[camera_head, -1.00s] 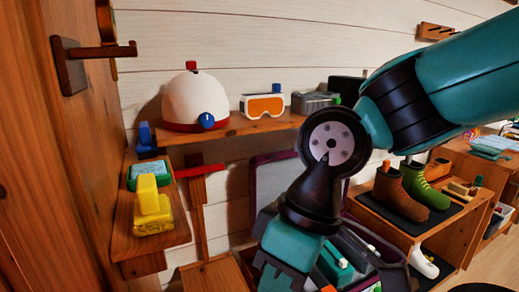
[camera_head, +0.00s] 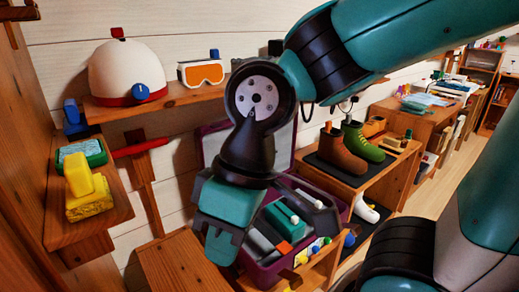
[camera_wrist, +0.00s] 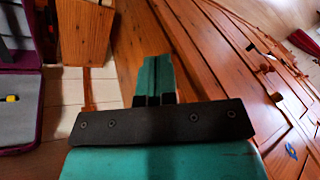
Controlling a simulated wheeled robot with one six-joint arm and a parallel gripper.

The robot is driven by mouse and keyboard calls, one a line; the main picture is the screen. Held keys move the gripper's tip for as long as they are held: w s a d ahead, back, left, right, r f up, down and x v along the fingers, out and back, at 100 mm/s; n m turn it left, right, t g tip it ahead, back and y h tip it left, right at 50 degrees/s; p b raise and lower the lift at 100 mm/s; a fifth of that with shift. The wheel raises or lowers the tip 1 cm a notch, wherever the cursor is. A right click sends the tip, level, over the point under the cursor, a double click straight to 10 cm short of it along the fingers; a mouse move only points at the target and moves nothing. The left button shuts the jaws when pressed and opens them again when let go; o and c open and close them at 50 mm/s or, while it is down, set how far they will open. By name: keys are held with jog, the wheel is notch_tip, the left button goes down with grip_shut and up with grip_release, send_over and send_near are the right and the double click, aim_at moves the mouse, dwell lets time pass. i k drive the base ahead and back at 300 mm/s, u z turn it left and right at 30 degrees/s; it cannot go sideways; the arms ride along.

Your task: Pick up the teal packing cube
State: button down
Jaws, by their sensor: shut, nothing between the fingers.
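The teal packing cube (camera_head: 281,221), with a white handle or strip on top, appears to lie in the open purple suitcase (camera_head: 216,148) in the head view. My gripper (camera_head: 221,246) points down at the suitcase's left side, apart from the cube, and hides part of the case. In the wrist view my gripper's teal fingers (camera_wrist: 156,78) are together with nothing between them. That view shows only part of the suitcase (camera_wrist: 20,120) at the left edge; I cannot see the teal cube there.
A wooden shelf (camera_head: 180,103) holds a white helmet (camera_head: 130,72) and orange goggles (camera_head: 203,73). A side shelf at left holds a yellow block (camera_head: 88,190). Boots (camera_head: 343,155) stand on a bench right of the suitcase. Wooden planks fill the wrist view's right side.

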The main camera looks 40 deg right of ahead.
aim_at(277, 215)
jog(key=z, duration=0.5)
jog(key=k, duration=0.6)
jog(key=z, duration=1.3)
jog(key=i, duration=1.15)
jog(key=u, duration=0.8)
jog(key=i, duration=0.55)
jog(key=u, duration=0.6)
